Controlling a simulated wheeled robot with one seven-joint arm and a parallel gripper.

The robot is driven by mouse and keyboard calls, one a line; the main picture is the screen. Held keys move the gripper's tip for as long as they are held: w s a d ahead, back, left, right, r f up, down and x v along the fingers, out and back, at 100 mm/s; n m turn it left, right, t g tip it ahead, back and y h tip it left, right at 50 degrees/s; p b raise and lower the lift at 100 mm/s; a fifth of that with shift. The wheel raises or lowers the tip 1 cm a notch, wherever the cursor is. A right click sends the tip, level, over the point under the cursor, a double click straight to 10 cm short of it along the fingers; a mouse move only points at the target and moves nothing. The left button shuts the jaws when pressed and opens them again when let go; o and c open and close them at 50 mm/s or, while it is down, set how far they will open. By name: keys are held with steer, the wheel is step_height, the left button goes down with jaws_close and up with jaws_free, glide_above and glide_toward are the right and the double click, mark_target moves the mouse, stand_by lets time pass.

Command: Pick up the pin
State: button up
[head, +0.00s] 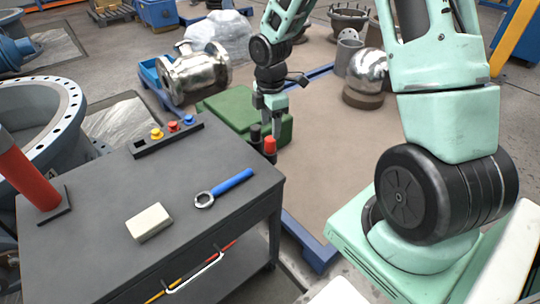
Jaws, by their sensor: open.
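Several small pieces with coloured heads stand in a dark rack (168,140) at the back of the grey cart top: a yellow one (157,134), a red one (174,127) and a blue one (189,120). Which piece is the pin I cannot tell. My gripper (266,122) is open and points down beyond the cart's right back corner, to the right of the rack and apart from it. A red-topped piece (270,146) and a dark one (255,133) show just below my gripper; whether they touch it is unclear.
On the cart (105,220) lie a blue-handled wrench (230,183) and a pale block (149,222); a red post (28,172) rises at its left. A green box (232,107) and a metal valve body (195,72) are behind. The cart top's middle is clear.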

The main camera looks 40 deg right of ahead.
mark_target(270, 138)
steer(key=shift+s+a+f+b, duration=0.1)
steer(key=shift+f+b, duration=0.3)
steer(key=shift+f, duration=1.15)
steer(key=shift+s+a+f+b, duration=0.1)
steer(key=shift+f+b, duration=0.3)
steer(key=shift+f, duration=1.15)
steer(key=shift+c, duration=0.3)
steer(key=c, duration=1)
